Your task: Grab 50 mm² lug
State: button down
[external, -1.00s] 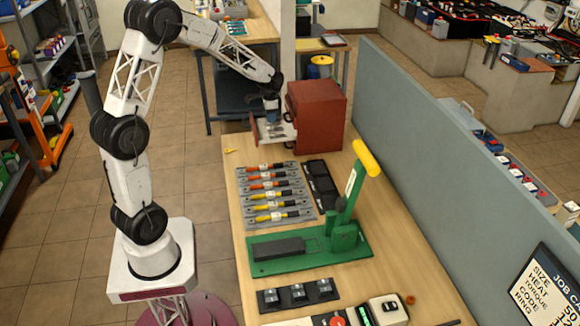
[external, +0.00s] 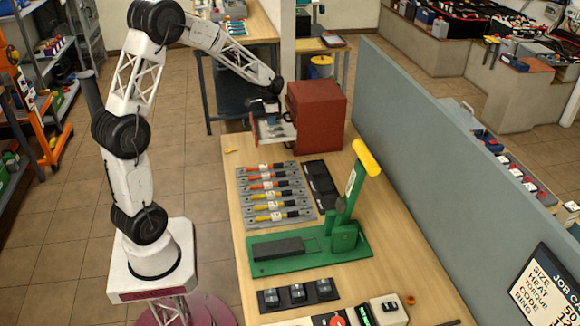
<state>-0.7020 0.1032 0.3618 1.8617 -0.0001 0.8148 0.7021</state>
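A red cabinet (external: 318,115) stands at the back of the wooden bench with a pale drawer (external: 262,137) pulled out to its left. Small grey metal pieces lie in the drawer; they look like lugs, but their sizes cannot be read, so I cannot tell which is the 50 mm² lug. My gripper (external: 270,112) points down over the open drawer, close to the cabinet's left side. The fingers are too small and dark to show whether they are open or hold anything.
A grey tray (external: 241,197) of red and yellow cables lies in front of the cabinet, beside a black tray (external: 321,186). A green press with a yellow-handled lever (external: 366,158) stands nearer. A grey partition (external: 430,140) runs along the bench's right side.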

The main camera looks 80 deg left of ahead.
jog(key=shift+r, duration=0.15)
notch_tip(320, 180, up, 10)
dwell(0.8)
